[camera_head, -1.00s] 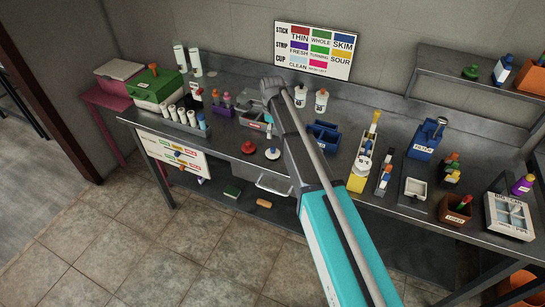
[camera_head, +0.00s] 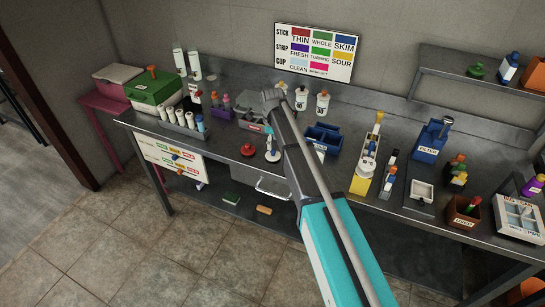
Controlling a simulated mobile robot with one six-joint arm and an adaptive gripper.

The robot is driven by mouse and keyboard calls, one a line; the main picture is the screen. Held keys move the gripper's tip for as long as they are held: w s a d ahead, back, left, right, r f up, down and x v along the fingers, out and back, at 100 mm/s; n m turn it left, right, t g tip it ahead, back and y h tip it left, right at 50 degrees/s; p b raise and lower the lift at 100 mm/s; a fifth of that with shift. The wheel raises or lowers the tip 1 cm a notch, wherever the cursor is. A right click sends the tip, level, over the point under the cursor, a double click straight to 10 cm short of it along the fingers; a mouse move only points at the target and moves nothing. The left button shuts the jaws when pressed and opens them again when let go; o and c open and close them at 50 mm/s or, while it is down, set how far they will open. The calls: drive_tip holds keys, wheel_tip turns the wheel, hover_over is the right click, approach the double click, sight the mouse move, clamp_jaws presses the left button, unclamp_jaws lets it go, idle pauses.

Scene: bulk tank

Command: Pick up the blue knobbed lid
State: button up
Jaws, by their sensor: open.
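The blue knobbed lid appears to be the small pale disc (camera_head: 272,156) on the front part of the steel bench. Its knob is too small to make out clearly, and a slim upright shape with blue stands at or just behind it. My arm comes in from the lower right, with its end above the bench, behind and above the disc. My gripper (camera_head: 250,108) shows only as grey parts left of the arm's end, hard to separate from the grey box behind. It is open, apart from the disc and holding nothing I can see.
A red knobbed lid (camera_head: 248,150) lies just left of the disc. A rack of white tubes (camera_head: 183,122) and a green case (camera_head: 153,88) stand at left. A blue bin (camera_head: 322,137) and yellow holder (camera_head: 362,181) stand right of my arm. The bench front is mostly clear.

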sight(273, 150)
drive_tip(key=shift+f, duration=0.15)
drive_tip(key=shift+f+b, duration=2.5)
drive_tip(key=shift+b, duration=0.1)
clamp_jaws()
